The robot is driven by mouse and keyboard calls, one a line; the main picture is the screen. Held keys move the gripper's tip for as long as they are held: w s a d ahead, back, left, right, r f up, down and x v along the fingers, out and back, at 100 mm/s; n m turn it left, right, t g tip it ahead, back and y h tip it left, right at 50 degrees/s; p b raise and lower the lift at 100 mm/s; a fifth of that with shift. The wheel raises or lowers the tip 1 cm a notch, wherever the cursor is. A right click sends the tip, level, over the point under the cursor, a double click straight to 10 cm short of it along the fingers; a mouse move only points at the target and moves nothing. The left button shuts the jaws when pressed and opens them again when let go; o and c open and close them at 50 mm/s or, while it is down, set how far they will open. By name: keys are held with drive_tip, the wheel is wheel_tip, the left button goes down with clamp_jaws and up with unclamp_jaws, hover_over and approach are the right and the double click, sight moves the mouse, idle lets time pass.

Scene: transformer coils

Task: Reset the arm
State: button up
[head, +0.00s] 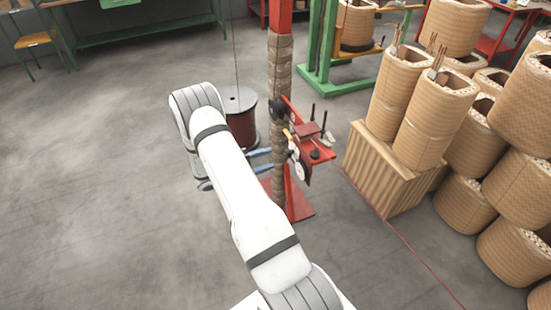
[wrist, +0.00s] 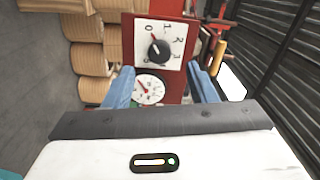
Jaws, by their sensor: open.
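My gripper (head: 269,159) is open, its two blue fingers pointing right toward the red stand in the head view. In the wrist view my gripper (wrist: 159,70) frames a red panel with nothing held between the fingers. A black rotary knob (wrist: 158,50) sits on a white numbered plate (wrist: 172,32) ahead of the fingertips. A round white gauge (wrist: 149,91) sits below it, between the fingers. In the head view the panel's face is seen edge-on, beside the post. I cannot tell whether the fingers touch anything.
A wrapped red post (head: 280,100) stands close by the fingers, with a red shelf (head: 312,145) on it. A dark red spool (head: 240,122) stands behind my arm. The floor at left is clear.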

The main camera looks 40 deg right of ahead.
drive_tip(key=shift+w+a, duration=0.1)
drive_tip(key=shift+a, duration=0.4)
drive_tip(key=shift+r, duration=0.1)
